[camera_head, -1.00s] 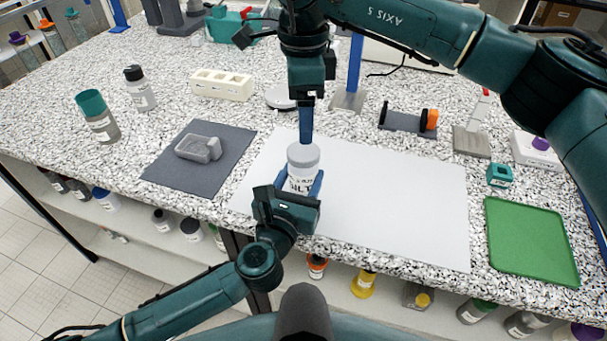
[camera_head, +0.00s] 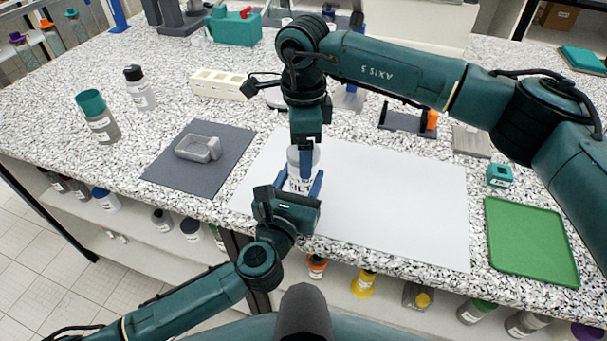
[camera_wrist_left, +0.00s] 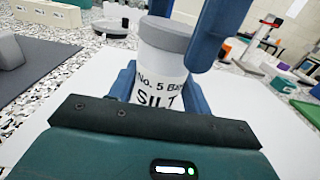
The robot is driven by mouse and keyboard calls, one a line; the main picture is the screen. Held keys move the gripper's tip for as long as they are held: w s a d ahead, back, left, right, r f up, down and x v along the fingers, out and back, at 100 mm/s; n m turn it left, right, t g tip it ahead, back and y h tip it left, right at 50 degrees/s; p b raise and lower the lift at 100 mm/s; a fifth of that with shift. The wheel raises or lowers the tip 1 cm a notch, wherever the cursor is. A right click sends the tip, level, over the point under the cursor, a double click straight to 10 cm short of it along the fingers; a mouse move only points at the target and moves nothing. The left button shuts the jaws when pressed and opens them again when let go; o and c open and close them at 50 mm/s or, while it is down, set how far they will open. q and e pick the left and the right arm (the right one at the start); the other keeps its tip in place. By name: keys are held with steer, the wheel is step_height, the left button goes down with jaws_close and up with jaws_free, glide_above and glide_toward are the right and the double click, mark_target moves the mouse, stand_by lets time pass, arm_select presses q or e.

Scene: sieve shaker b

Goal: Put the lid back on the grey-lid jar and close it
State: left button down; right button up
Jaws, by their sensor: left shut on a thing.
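The grey-lid jar (camera_head: 294,182) stands upright over the white sheet, with its SILT label in view. My left gripper (camera_head: 302,188) is shut on its body from the near side. The jar also shows in the left wrist view (camera_wrist_left: 160,75). The grey lid (camera_wrist_left: 167,34) sits on top of the jar and looks level; whether it is tightened cannot be seen. My right gripper (camera_head: 306,162) points straight down at the lid. In the left wrist view its blue fingers show behind and to the right of the lid; whether they grip it is unclear.
A green tray (camera_head: 530,240) and a teal block (camera_head: 499,176) are at right. Two bottles stand at left. The sheet's right half is clear.

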steer(key=shift+f, duration=0.1)
steer(key=shift+c, duration=0.4)
steer(key=c, duration=0.9)
steer(key=o, duration=1.1)
steer(key=shift+o, duration=0.2)
step_height(320, 180, up, 12)
arm_select(q)
steer(key=c, duration=0.6)
jaws_free()
